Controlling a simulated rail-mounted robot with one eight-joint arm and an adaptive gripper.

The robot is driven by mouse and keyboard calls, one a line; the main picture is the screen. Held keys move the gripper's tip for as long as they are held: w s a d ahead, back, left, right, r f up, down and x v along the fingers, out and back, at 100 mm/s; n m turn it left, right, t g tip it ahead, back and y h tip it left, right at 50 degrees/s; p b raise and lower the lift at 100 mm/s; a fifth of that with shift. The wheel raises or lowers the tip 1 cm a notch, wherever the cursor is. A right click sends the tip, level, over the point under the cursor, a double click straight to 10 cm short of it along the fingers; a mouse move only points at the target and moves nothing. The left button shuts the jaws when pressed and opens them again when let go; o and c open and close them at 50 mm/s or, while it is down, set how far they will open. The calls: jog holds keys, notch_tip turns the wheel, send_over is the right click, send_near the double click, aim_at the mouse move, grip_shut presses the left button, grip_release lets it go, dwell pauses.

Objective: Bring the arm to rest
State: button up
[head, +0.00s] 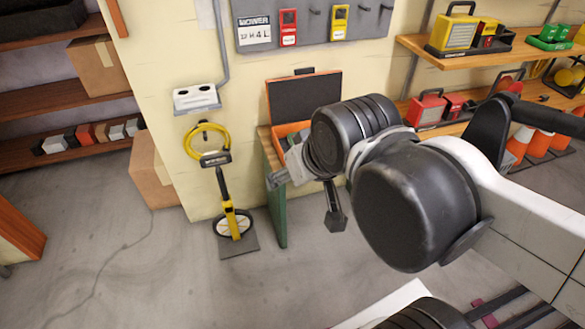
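My arm reaches in from the right edge, with its big dark joint caps and white links filling the middle and right of the head view. Its far end is up by an open orange case (293,129) with a dark lid on a green-sided bench (277,222). My gripper is mostly hidden behind the wrist joints. A dark, narrow part (335,212) hangs below the wrist and may be a finger of it. I cannot tell whether it is open or shut, and I see nothing held.
A yellow-handled measuring wheel (231,214) stands against the wall left of the bench. A wall board (314,22) holds red and yellow devices. Shelves at right carry a yellow radio (456,33) and orange cones (539,142). Cardboard boxes (98,65) are at left. The grey floor (130,265) is open at front left.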

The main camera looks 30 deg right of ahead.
jog(key=shift+r, duration=0.15)
notch_tip(320, 180, up, 9)
jog(key=p, duration=0.9)
jog(key=shift+f, duration=0.2)
